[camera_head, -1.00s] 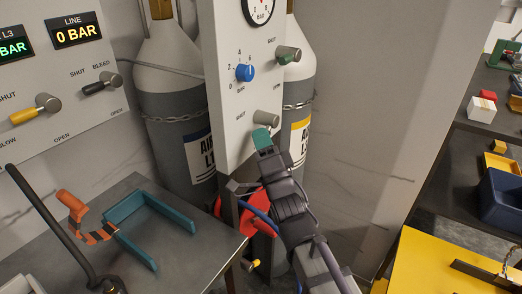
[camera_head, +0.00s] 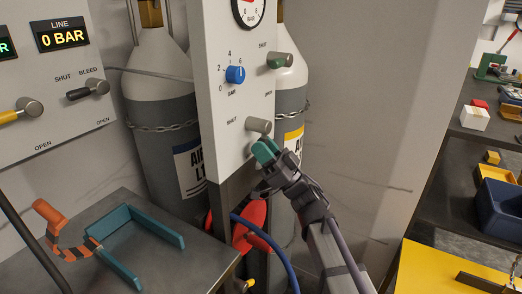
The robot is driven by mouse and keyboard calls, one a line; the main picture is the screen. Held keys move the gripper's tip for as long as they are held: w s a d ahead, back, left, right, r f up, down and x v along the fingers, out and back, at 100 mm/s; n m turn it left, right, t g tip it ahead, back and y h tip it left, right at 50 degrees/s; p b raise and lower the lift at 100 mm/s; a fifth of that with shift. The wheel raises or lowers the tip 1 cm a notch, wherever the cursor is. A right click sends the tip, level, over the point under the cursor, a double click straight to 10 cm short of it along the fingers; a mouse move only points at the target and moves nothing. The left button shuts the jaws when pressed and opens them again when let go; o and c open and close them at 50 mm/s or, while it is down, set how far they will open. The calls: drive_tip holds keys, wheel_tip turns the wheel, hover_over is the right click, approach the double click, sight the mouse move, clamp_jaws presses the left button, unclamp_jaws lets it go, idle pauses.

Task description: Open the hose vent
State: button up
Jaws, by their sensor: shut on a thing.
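The hose vent appears to be the lower valve (camera_head: 257,125) on the white gauge panel, a grey knob and lever with a SHUT label to its left. My gripper (camera_head: 264,148) comes up from the lower right. Its teal fingertips are close together just below the knob, at the panel's lower right edge. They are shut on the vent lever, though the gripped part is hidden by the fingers. The exact angle of the lever is hard to tell.
Above sit a green-levered valve (camera_head: 280,61), a blue dial (camera_head: 235,74) and a pressure gauge (camera_head: 249,9). Chained gas cylinders (camera_head: 160,95) stand behind the panel. A red hose part (camera_head: 253,222) and a blue hose (camera_head: 270,237) hang below. A metal bench (camera_head: 190,262) is at left.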

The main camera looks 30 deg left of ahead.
drive_tip(key=shift+w+n+g+h, duration=0.3)
drive_tip(key=shift+n+g, duration=0.8)
drive_tip(key=shift+g, duration=0.3)
drive_tip(key=o, duration=0.9)
drive_tip(key=b+v, duration=0.7)
drive_tip(key=v, duration=0.4)
drive_tip(key=shift+r+b, duration=0.1)
drive_tip(key=shift+b, duration=0.2)
